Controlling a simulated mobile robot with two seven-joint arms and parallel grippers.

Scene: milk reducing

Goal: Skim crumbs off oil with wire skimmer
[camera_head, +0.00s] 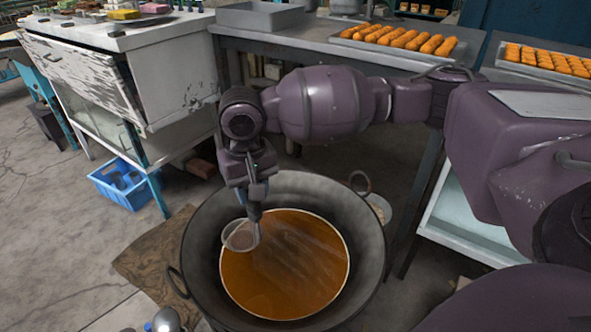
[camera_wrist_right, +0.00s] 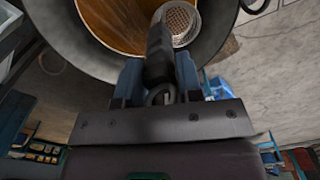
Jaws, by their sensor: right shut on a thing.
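A large dark wok (camera_head: 366,228) on the floor holds orange-brown oil (camera_head: 300,265) with pale streaks on its surface. My right gripper (camera_head: 256,200) points down over the wok's left side, shut on the handle of a wire skimmer (camera_head: 240,235). The skimmer's round mesh head is at the left edge of the oil; I cannot tell if it touches the oil. In the right wrist view the dark handle runs up between the fingers (camera_wrist_right: 158,80) to the mesh head (camera_wrist_right: 178,22) near the wok wall. No separate crumbs can be made out. My left gripper is not in view.
A worn white cabinet (camera_head: 100,60) and blue crate (camera_head: 125,183) stand left.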

